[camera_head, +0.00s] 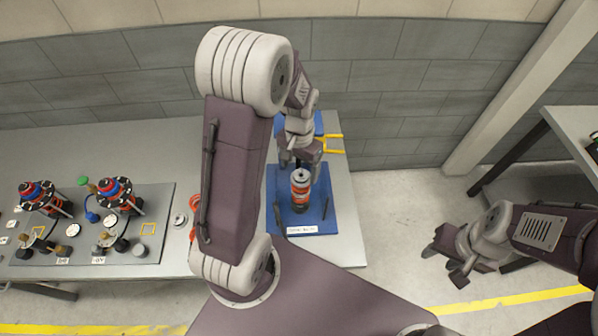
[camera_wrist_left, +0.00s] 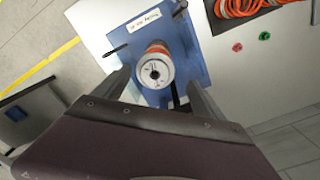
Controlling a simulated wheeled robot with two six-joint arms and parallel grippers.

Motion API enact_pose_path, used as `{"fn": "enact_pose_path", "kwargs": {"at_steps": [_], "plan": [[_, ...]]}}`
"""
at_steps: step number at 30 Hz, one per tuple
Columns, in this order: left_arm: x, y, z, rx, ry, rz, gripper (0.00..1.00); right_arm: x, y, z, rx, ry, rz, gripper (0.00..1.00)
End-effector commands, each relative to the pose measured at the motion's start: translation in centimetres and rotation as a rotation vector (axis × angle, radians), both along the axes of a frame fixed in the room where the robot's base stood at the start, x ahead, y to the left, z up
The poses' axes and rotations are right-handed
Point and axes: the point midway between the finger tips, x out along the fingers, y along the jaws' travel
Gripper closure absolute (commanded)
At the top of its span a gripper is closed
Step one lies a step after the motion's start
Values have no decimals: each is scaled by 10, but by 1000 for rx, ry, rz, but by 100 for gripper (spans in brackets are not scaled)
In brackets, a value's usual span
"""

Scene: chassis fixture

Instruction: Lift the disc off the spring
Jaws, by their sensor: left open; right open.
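The pale grey disc (camera_wrist_left: 155,72), with a dark centre hole, sits on top of the orange-red spring (camera_wrist_left: 157,47). The stack stands upright on a blue board (camera_wrist_left: 196,67). In the head view the disc (camera_head: 300,174) tops the spring (camera_head: 300,188) on the board (camera_head: 322,212). My left gripper (camera_head: 299,164) is open just above the stack; in the left wrist view its fingers (camera_wrist_left: 158,80) lie either side of the disc, and I cannot tell whether they touch it. My right gripper (camera_head: 449,262) is open and empty over the floor, far right of the board.
The grey table (camera_head: 160,140) carries a dark board (camera_head: 158,215) with two assemblies at left. An orange cable coil (camera_wrist_left: 240,6) lies near the blue board. Yellow brackets (camera_head: 333,143) stand behind it. Another table (camera_head: 575,135) is at right. Open floor (camera_head: 400,215) lies between.

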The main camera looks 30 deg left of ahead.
Motion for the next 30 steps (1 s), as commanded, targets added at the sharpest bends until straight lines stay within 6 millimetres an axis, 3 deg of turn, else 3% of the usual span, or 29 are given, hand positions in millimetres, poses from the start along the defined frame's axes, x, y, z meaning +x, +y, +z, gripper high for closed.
{"fn": "enact_pose_path", "kwargs": {"at_steps": [3,10,15,18,26,30], "plan": [[-1,0,-13,0,1,0,20,0,0,2,0,0,0,57],[0,0,-15,0,-1,0,22,0,0,2,0,1,0,57],[0,0,-15,0,-1,0,70,0,0,2,0,0,0,57],[0,0,-15,0,-1,0,91,0,0,2,0,0,0,57],[0,0,-13,1,-3,0,91,0,0,1,0,0,0,57],[1,0,-1,0,-6,0,91,0,0,-3,0,1,0,57]]}}
